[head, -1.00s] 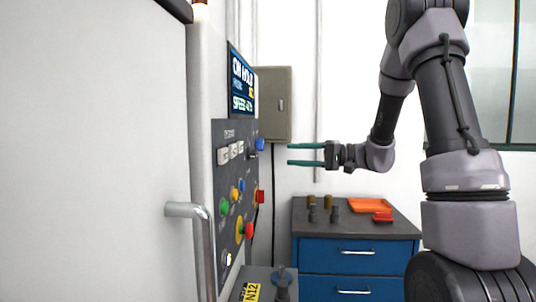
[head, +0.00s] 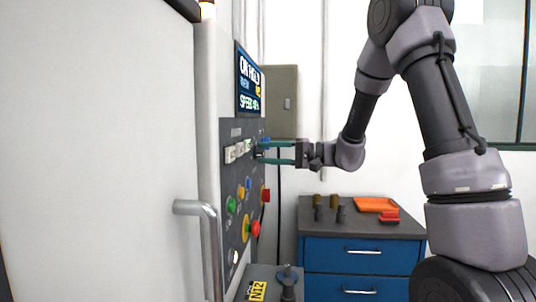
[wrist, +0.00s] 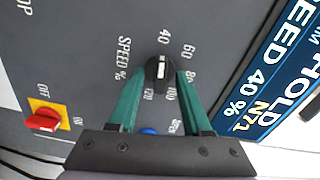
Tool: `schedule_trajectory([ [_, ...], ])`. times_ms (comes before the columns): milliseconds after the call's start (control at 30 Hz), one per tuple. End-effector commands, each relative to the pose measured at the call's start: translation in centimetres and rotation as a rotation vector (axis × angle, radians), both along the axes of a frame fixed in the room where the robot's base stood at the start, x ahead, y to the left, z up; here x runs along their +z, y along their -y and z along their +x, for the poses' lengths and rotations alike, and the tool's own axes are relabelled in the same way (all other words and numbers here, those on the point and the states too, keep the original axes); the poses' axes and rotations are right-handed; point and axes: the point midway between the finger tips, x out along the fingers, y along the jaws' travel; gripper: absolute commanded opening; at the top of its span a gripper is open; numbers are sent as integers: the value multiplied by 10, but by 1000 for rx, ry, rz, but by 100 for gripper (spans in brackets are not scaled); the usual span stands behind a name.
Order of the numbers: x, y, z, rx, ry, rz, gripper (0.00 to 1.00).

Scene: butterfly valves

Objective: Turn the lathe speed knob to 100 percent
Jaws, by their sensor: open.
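The speed knob (wrist: 160,73) is black with a white line, on the grey panel beside the printed words SPEED %. Marks 40, 60, 80, 100 and 120 run round it in the wrist view. The white line lies roughly toward the 40 side. The display (wrist: 272,80) reads SPEED 40 %; it also shows in the head view (head: 249,82). My gripper (head: 262,152) has its green fingers up at the panel. In the wrist view its open fingers (wrist: 161,82) stand on either side of the knob. I cannot tell whether they touch it.
A red switch on a yellow plate (wrist: 43,121) and a blue button (wrist: 149,131) are on the same panel. A lathe door handle (head: 208,235) sticks out at left. A blue cabinet (head: 362,250) with small parts and an orange tray (head: 376,205) stands behind.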

Motion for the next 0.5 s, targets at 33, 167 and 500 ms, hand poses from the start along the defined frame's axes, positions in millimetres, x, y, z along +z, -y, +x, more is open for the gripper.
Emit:
schedule_trajectory([
  [33, 0, 0, 0, 0, 0, 0, 37],
  [167, 0, 0, 0, 0, 0, 0, 0],
  [500, 0, 0, 0, 0, -26, 5, 0],
])
